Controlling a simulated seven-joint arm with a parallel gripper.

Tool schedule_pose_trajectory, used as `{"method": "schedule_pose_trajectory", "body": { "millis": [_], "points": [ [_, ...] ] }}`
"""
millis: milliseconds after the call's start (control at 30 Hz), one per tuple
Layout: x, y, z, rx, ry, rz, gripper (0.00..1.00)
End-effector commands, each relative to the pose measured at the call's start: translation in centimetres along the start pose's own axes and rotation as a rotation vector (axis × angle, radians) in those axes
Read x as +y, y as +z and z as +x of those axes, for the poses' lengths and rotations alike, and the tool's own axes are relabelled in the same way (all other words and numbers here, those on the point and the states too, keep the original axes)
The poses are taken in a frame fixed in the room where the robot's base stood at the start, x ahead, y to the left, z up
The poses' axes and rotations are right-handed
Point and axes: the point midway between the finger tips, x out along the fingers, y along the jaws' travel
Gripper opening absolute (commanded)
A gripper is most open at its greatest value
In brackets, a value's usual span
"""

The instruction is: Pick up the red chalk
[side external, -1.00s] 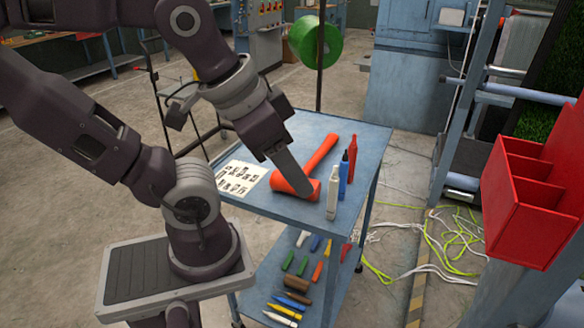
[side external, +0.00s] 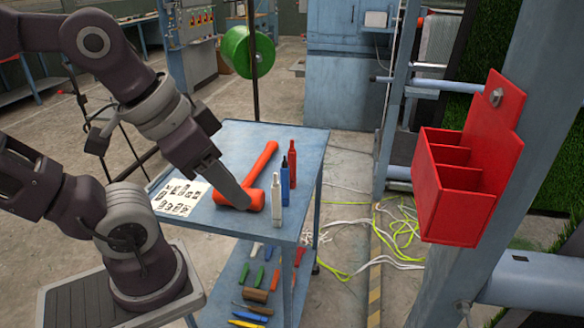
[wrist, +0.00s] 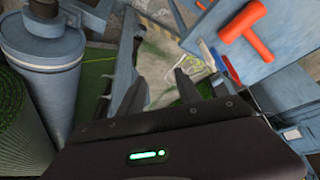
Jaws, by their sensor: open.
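A small red piece (side external: 299,256) also lies on the lower shelf; I cannot tell which is chalk. My gripper (side external: 240,203) is open and overlaps the red mallet in the side view. In the wrist view my gripper (wrist: 158,92) has empty space between its fingers, with floor and cords behind. There a red stick (wrist: 229,66) lies right of the fingers.
A red mallet (side external: 263,163) lies on the cart top (side external: 305,150), beside a printed sheet (side external: 180,196). A red compartmented holder (side external: 455,215) hangs on a blue post at right. Yellow and white cords (side external: 385,262) lie on the floor. A large roller (wrist: 45,70) shows left in the wrist view.

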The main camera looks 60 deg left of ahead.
Motion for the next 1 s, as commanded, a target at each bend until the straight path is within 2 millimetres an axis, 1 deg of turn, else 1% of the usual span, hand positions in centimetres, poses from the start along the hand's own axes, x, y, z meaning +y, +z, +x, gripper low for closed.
{"method": "schedule_pose_trajectory", "body": {
  "millis": [233,267,467,567,667,767,800,867,900,967,1000],
  "points": [
    [0.0,0.0,0.0,0.000,0.000,0.000,0.40],
    [0.0,0.0,0.0,0.000,0.000,0.000,0.44],
    [0.0,0.0,0.0,0.000,0.000,0.000,0.45],
    [0.0,-0.7,0.0,-0.024,0.003,-0.037,0.45],
    [-0.2,-3.5,0.3,-0.129,0.024,-0.202,0.45],
    [-1.2,-8.2,1.8,-0.287,0.066,-0.477,0.45],
    [-2.0,-10.2,2.7,-0.352,0.088,-0.596,0.45],
    [-3.7,-13.1,4.6,-0.446,0.125,-0.776,0.45],
    [-5.1,-14.9,6.1,-0.507,0.154,-0.896,0.45],
    [-7.8,-17.2,8.7,-0.596,0.203,-1.077,0.45],
    [-9.9,-18.4,10.6,-0.653,0.239,-1.194,0.45]
  ]
}}
